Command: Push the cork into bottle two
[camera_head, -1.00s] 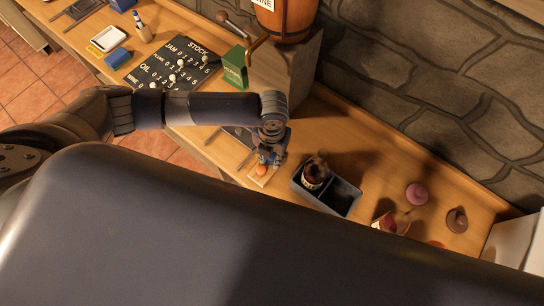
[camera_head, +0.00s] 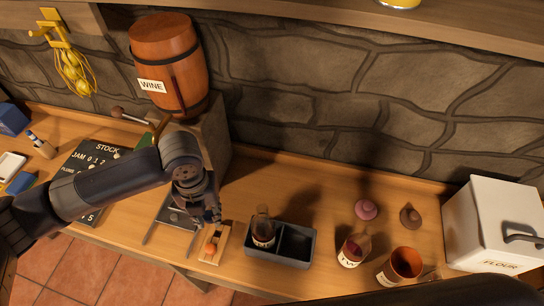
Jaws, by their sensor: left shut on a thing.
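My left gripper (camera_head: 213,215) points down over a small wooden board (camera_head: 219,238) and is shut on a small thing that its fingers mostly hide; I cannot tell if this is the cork. A small orange thing (camera_head: 210,249) shows on the board just below the fingertips. A dark bottle (camera_head: 263,232) with a pale label stands upright in the left compartment of a grey two-part crate (camera_head: 292,262). Another bottle (camera_head: 352,250), its label seeming to start with "TW", stands on the bench right of the crate. My right gripper is out of view.
The crate's right compartment looks empty. A terracotta pot (camera_head: 405,262), a pink lidded thing (camera_head: 366,209), a brown one (camera_head: 410,216) and a white flour bin (camera_head: 495,220) stand to the right. A wine barrel (camera_head: 170,65) sits on a stone block behind my arm.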

